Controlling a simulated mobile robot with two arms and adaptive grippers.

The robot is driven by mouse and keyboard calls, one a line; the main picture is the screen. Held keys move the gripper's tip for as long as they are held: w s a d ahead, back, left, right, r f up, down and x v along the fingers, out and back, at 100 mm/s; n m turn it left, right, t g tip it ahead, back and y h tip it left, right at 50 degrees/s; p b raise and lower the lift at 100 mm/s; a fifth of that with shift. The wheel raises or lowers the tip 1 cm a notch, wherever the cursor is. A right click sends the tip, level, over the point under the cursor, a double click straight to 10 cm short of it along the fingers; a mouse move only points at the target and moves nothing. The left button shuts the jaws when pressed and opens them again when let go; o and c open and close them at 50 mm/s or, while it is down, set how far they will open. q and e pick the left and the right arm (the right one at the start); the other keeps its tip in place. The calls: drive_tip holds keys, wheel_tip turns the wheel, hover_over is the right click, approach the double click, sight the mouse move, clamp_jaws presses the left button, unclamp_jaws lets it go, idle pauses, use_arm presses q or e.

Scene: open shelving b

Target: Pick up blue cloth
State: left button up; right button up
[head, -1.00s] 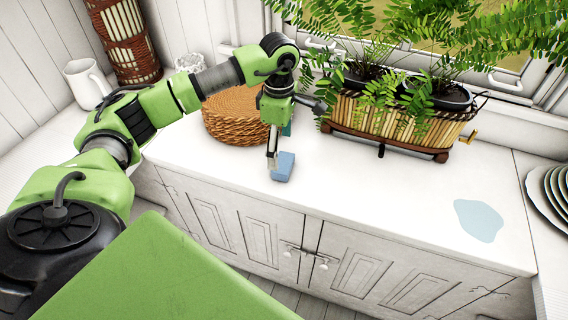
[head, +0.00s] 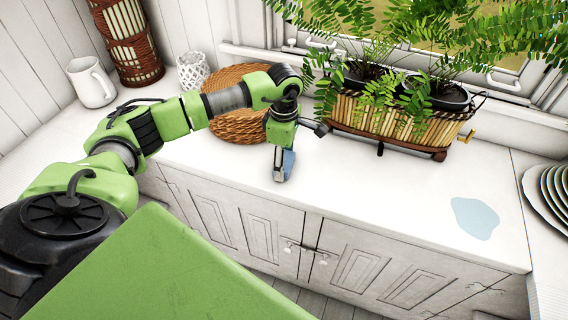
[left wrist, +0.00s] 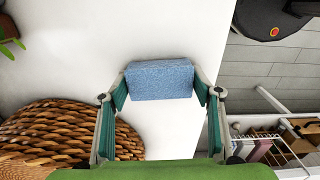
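The blue cloth (head: 288,165) is a small, thick, block-like blue piece on the white counter. In the left wrist view the cloth (left wrist: 160,79) lies across the space between my fingertips. My left gripper (head: 281,172) points down at the cloth and partly hides it in the head view. In the left wrist view the left gripper (left wrist: 161,88) is spread wide, one finger at each end of the cloth. Whether the fingers touch it I cannot tell. My right gripper is not in view.
A round wicker piece (head: 236,125) lies close behind my left gripper. A bamboo planter with ferns (head: 395,125) stands to the right. A pale blue patch (head: 475,217) is on the counter at right. A white pitcher (head: 91,83) stands far left. The counter's middle is clear.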

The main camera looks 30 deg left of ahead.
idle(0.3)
use_arm(q)
drive_tip(key=shift+r+b, duration=0.3)
drive_tip(key=shift+r, duration=0.3)
drive_tip(key=s+d+r+b, duration=0.1)
drive_tip(key=s+d+r, duration=0.1)
drive_tip(key=s+r, duration=0.4)
drive_tip(key=s+d+r+b, duration=0.2)
drive_tip(key=s+r, duration=0.3)
drive_tip(key=s, duration=0.2)
drive_tip(key=shift+s+d+r, duration=0.15)
drive_tip(key=shift+d+r, duration=0.15)
drive_tip(key=shift+r, duration=0.1)
drive_tip(key=shift+o, duration=1.2)
drive_tip(key=shift+c, duration=0.6)
